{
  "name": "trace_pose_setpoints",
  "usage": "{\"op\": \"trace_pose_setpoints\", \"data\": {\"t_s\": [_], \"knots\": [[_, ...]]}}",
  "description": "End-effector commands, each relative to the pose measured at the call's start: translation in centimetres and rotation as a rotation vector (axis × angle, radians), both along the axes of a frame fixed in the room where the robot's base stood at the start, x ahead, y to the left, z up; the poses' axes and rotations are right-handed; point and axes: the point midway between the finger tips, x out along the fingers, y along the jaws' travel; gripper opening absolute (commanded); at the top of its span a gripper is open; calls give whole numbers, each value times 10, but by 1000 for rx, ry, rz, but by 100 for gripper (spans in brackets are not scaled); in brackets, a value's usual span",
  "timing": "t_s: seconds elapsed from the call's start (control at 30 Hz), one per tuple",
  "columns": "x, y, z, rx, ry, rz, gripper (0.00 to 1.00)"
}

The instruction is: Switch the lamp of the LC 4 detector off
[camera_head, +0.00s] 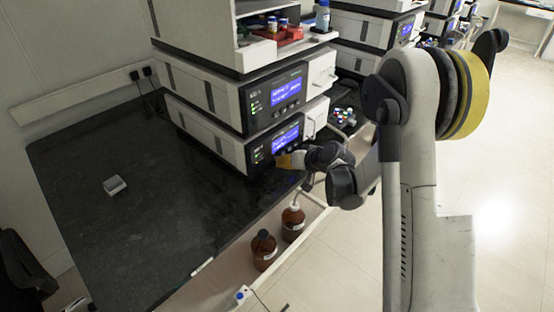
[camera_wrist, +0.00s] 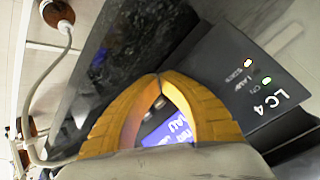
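The LC 4 detector (camera_head: 257,153) is the lowest unit of the near stack, with a dark front panel and a lit blue display (camera_head: 286,138). My gripper (camera_head: 280,161) is at the lower part of this panel. In the wrist view the yellow fingers of my gripper (camera_wrist: 160,76) meet at their tips, with nothing seen between the tips. Part of the display (camera_wrist: 168,132) and round buttons (camera_wrist: 158,103) show between the fingers. Contact cannot be told.
A similar unit (camera_head: 273,95) sits directly above. A small grey box (camera_head: 115,185) lies on the bench. A vial tray (camera_head: 342,119) is right of the stack.

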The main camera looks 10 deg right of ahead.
Motion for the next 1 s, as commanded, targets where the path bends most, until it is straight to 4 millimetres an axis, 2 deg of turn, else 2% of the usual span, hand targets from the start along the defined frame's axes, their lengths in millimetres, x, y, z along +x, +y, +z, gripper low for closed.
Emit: {"op": "trace_pose_setpoints", "data": {"t_s": [0.2, 0.67, 1.0], "knots": [[-9, -6, -1, 0, 0, 0, 0], [-14, -10, 0, 0, 0, -2, 0], [-39, -29, 0, 0, 0, -2, 0]]}}
